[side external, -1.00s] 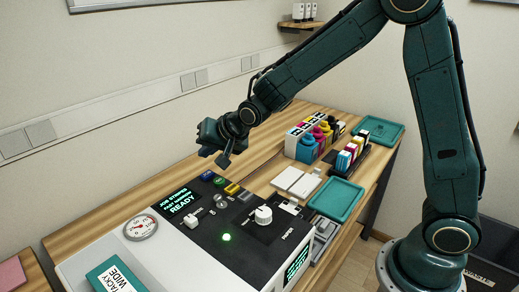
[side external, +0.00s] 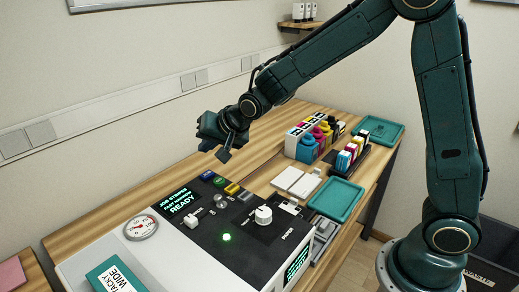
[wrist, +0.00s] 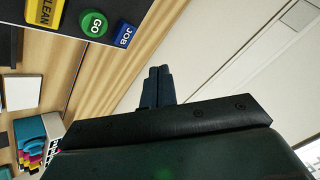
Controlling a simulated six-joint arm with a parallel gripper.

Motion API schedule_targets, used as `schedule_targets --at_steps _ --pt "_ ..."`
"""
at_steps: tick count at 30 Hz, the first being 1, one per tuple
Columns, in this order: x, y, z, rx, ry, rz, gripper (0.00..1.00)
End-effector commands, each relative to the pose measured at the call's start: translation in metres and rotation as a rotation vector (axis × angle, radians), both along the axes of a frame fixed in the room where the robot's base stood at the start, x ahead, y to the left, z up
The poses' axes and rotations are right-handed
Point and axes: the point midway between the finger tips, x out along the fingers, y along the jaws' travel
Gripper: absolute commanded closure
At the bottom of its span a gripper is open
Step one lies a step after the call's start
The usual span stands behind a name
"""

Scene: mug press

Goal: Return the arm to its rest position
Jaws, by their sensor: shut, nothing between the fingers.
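My gripper (side external: 226,152) is above the back edge of the press control panel (side external: 255,243) in the side view, clear of everything. In the wrist view its two fingers (wrist: 157,73) are together with nothing between them. The panel's screen (side external: 176,199) reads READY and a green light (side external: 226,237) glows on it. In the wrist view a green GO button (wrist: 94,24), a blue JOB button (wrist: 125,35) and a yellow CLEAN button (wrist: 45,12) show beside the gripper, apart from it.
Ink bottles (side external: 308,148) and small cartridges (side external: 347,157) stand on the wooden bench. Two teal trays (side external: 336,201) (side external: 377,129) and white pads (side external: 297,181) lie near them. A round gauge (side external: 141,228) sits at the left. The wall (side external: 120,60) is behind the bench.

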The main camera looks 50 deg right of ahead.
Motion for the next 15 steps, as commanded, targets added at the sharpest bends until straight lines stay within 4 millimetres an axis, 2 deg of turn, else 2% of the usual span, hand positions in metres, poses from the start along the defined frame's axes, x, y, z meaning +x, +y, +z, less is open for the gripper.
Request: schedule_targets --at_steps 5,8,15 --pt "-0.012 -0.006 0.013 -0.024 0.008 0.016 1.0" --pt "-0.026 -0.012 0.025 -0.05 0.018 0.036 1.0" --pt "-0.076 -0.029 0.058 -0.137 0.06 0.111 1.0"
